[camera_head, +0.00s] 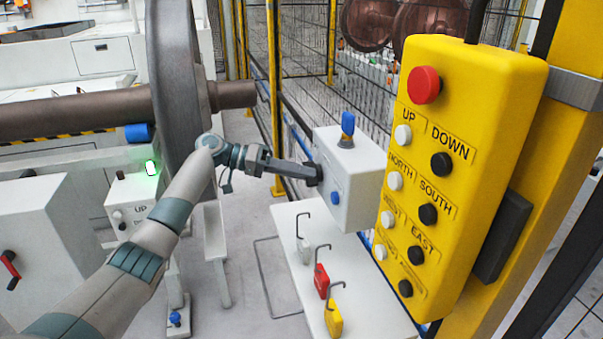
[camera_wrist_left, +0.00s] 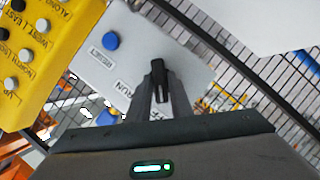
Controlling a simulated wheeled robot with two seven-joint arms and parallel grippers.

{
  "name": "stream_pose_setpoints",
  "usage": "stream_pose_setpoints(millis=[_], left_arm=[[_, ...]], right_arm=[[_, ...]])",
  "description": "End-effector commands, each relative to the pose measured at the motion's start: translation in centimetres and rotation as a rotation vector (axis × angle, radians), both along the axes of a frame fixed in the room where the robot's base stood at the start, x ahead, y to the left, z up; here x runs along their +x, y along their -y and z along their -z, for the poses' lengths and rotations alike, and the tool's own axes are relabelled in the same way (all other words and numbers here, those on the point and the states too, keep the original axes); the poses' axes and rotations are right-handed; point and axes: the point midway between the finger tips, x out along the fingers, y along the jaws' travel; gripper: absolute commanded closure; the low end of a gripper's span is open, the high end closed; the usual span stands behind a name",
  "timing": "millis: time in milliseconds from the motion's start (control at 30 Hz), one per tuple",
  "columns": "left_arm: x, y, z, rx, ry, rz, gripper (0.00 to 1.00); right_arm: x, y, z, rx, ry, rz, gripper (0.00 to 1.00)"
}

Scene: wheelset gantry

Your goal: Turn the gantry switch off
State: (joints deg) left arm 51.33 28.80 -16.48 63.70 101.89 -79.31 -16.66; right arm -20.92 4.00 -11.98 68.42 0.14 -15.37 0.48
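The gantry switch is a black rotary knob (camera_wrist_left: 160,78) on the side face of a grey-white control box (camera_head: 352,180). In the left wrist view, RUN and RESET are printed on that face, and other lettering is partly hidden by the fingers. My left gripper (camera_head: 312,173) reaches the box from the left. In the left wrist view its fingertips (camera_wrist_left: 161,88) lie close on both sides of the knob and look shut on it. The knob points along the fingers. My right gripper is in neither view.
A blue RESET button (camera_wrist_left: 110,40) sits beside the knob. A blue-topped knob (camera_head: 347,125) stands on the box. A yellow pendant (camera_head: 460,170) with several buttons hangs to the right.

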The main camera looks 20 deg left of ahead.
Motion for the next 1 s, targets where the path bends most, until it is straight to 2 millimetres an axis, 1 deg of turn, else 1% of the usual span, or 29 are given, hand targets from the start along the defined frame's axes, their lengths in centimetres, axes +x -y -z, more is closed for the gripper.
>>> stream_pose_setpoints(millis=[33,67,367,567,667,767,867,1000], left_arm=[[0.0,0.0,0.0,0.000,0.000,0.000,0.68],[0.0,0.0,0.0,0.000,0.000,0.000,0.66],[0.0,-0.1,0.0,0.001,0.001,0.000,0.66],[-0.2,-0.9,-0.2,0.001,0.003,-0.002,0.66],[-0.5,-1.8,-0.4,0.002,0.002,-0.001,0.66],[-0.9,-3.2,-0.7,0.002,0.002,-0.003,0.66],[-1.4,-4.8,-1.1,0.001,0.002,-0.003,0.66],[-2.2,-7.4,-1.9,0.001,0.002,-0.004,0.66]], right_arm=[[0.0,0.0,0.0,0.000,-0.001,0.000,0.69],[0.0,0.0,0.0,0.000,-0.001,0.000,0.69],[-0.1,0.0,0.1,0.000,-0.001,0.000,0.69],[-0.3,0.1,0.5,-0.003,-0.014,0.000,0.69],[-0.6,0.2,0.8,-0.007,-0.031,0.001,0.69],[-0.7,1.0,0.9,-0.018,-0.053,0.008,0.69],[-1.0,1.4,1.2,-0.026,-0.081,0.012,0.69],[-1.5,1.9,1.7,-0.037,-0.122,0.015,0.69]])
